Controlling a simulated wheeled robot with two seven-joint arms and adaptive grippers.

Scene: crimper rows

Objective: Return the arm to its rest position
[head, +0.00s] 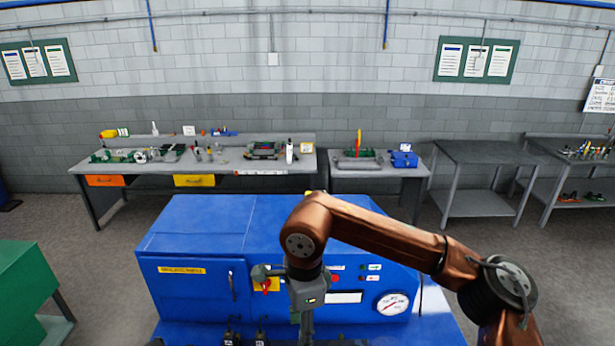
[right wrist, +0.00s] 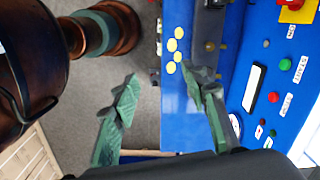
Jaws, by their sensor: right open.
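My right arm (head: 375,238) is copper-brown and comes in from the lower right of the head view. It reaches across the front of a blue machine (head: 215,225). Its wrist points down, and the gripper is mostly hidden or cut off at the bottom edge there. In the right wrist view my right gripper (right wrist: 168,98) is open, with its two green-padded fingers wide apart and nothing between them. One finger is over the grey floor; the other overlaps the machine's blue front. My left gripper is in neither view.
The machine's panel has a gauge (head: 392,303), a red knob on a yellow plate (right wrist: 296,10) and several buttons. Yellow discs (right wrist: 172,45) lie on its blue ledge. A green cabinet (head: 35,285) stands at left. Workbenches (head: 225,180) line the back wall, with grey floor between.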

